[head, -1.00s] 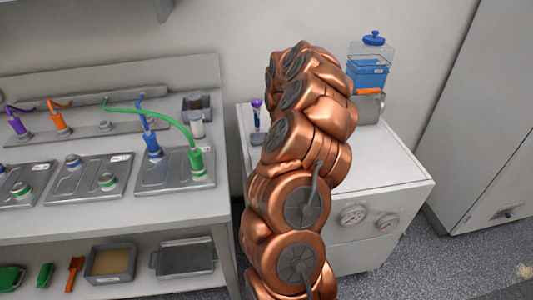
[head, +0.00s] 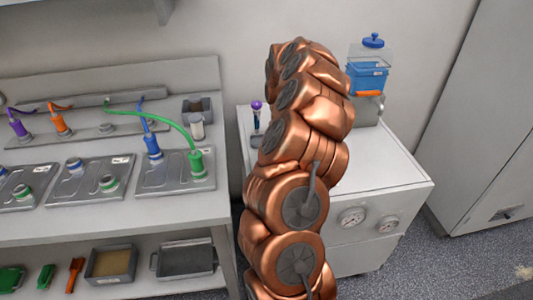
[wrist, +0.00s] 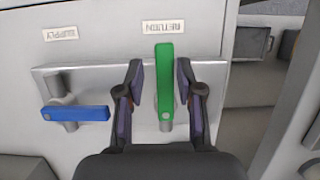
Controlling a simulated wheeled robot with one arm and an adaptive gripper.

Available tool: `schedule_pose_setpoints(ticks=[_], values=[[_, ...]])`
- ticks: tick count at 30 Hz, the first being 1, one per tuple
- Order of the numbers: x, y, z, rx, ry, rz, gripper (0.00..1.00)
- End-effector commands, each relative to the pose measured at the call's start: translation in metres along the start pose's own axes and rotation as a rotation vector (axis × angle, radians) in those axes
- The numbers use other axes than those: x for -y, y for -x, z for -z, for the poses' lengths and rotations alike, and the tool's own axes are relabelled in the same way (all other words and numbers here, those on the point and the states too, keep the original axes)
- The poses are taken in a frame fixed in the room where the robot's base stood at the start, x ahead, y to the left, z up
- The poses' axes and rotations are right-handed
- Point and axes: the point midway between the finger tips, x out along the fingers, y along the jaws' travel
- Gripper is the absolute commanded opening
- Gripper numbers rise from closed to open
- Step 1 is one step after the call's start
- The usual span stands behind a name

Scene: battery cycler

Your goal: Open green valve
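The green valve (wrist: 165,82) has a bar handle that stands upright in the wrist view, on a grey plate beneath an upside-down RETURN label. My gripper (wrist: 160,72) is open, with one dark finger on each side of the green handle. There is a visible gap on each side, wider on the left, and neither finger appears to touch it. In the head view my copper-coloured arm hides the gripper and the green valve.
A blue valve (wrist: 76,113) sits left of the gripper in the wrist view, its handle sideways, beneath an upside-down SUPPLY label. The white cabinet (head: 385,180) carries two gauges and a blue-filled container (head: 368,76). A bench (head: 110,225) with trays and cables stands left of my arm.

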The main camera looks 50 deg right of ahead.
Motion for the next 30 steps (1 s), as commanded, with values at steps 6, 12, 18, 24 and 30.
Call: schedule_pose_setpoints(ticks=[6,12,18,24,30], values=[[-0.001,0.023,-0.001,0.001,-0.001,0.0,0.36],[-0.003,0.042,0.0,-0.001,-0.002,0.0,0.36],[-0.003,0.053,-0.001,0.002,0.0,0.001,0.36],[-0.003,0.052,-0.001,0.003,0.0,0.001,0.36],[-0.003,0.052,0.0,0.002,0.0,0.001,0.36]])
